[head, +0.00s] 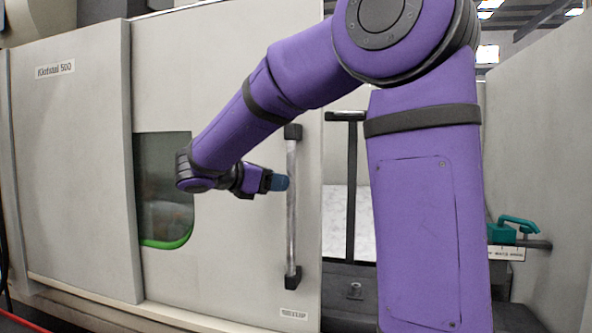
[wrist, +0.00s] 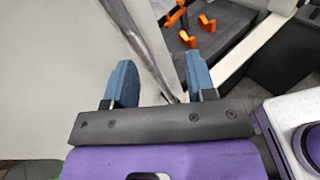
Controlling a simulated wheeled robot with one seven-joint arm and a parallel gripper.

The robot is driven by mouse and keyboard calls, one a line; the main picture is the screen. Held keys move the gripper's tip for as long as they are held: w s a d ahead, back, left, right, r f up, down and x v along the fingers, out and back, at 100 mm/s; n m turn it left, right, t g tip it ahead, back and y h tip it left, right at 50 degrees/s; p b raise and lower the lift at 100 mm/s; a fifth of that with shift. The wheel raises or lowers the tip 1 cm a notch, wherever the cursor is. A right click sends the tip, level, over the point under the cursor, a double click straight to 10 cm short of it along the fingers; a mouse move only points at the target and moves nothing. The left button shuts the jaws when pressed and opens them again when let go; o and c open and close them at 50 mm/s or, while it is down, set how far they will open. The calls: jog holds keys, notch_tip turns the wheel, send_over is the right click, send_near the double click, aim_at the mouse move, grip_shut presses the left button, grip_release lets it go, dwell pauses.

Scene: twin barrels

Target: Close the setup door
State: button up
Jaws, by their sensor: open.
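The setup door (head: 230,80) is a pale sliding panel with a dark window and a small label low at its right edge. An opening shows to its right, so it stands at least partly open. Its vertical metal handle (head: 292,225) has black end mounts. My gripper (head: 284,183) is at the handle's left side, about mid-height, with blue fingertips close to it. In the wrist view my gripper (wrist: 160,82) is open, and the handle bar (wrist: 143,38) runs between the two fingers in the picture. I cannot tell whether they touch it.
A fixed panel marked with a model name (head: 70,150) stands left of the door. Right of it are a dark upright bar (head: 352,190) and a teal-handled device (head: 510,232). Orange pieces (wrist: 188,38) lie inside the machine in the wrist view. My arm hides part of the opening.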

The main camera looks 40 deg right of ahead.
jog(key=w+d+r+n+h, duration=0.1)
jog(key=w+d+h, duration=0.1)
jog(key=d, duration=0.8)
jog(key=shift+w+r+n, duration=0.3)
jog(key=shift+w, duration=0.15)
jog(key=shift+d, duration=0.1)
grip_shut()
